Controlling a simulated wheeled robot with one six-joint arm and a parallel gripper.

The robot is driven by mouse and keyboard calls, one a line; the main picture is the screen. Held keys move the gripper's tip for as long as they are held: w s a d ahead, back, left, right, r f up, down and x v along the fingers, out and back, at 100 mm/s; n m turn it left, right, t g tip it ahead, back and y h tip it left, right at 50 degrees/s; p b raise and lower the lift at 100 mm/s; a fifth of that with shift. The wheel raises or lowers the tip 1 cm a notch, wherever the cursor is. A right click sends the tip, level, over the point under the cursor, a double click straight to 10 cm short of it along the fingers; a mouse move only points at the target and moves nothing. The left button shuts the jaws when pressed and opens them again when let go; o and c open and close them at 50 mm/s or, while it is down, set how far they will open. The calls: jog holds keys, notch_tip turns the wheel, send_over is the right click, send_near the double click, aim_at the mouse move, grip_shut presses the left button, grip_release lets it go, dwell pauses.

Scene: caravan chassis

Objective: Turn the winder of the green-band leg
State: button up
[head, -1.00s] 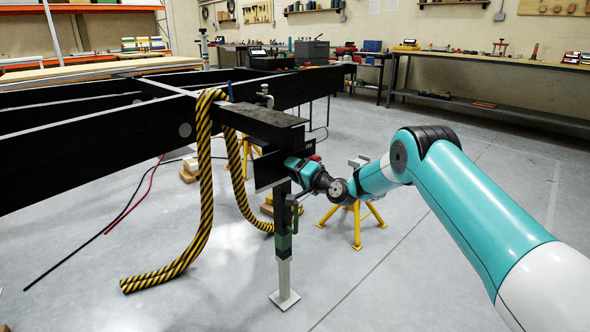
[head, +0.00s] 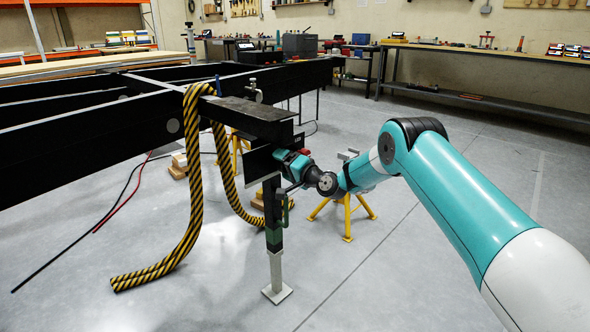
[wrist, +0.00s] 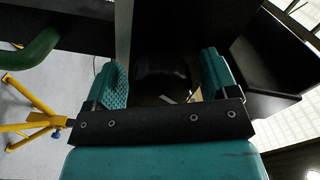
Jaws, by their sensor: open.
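The leg with the green band (head: 274,240) hangs upright under the black chassis beam, its pale foot plate on the floor. Its winder, a crank with a green grip (head: 285,212), sits on the leg's right side, grip hanging down. A curved green piece (wrist: 36,48), probably this grip, shows at upper left in the wrist view. My gripper (head: 284,158) is at the top of the leg, above the winder grip, beside a dark plate. In the wrist view my gripper (wrist: 165,75) has its fingers apart, with a dark rounded shape beyond them. Contact cannot be told.
A yellow-black striped hose (head: 195,190) hangs over the beam (head: 90,150) left of the leg. Yellow stands (head: 346,215) stand behind my arm. Red and black cables (head: 120,212) hang at left. Workbenches line the back.

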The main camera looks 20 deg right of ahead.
jog(key=p+v, duration=0.2)
jog(key=v, duration=1.5)
jog(key=shift+s, duration=0.1)
jog(key=s+a+r+n+g+y, duration=0.1)
jog(key=s+a+r+n+g, duration=0.5)
jog(key=s+a, duration=0.25)
jog(key=s+a+r+n+g+y, duration=0.2)
jog(key=s+a+r+n+g, duration=0.4)
jog(key=a, duration=0.4)
jog(key=s+d+r+n+g+h, duration=0.15)
jog(key=s+h, duration=0.25)
jog(key=s, duration=0.8)
jog(key=s+d+r+n+g+h, duration=0.1)
jog(key=s+d+r+g+h, duration=0.15)
jog(key=s, duration=0.95)
notch_tip(320, 180, up, 30)
jog(key=h+p, duration=0.1)
jog(key=p, duration=2.9)
jog(key=shift+s+p, duration=0.35)
jog(key=shift+p, duration=0.05)
jog(key=shift+a, duration=0.15)
jog(key=shift+c, duration=0.3)
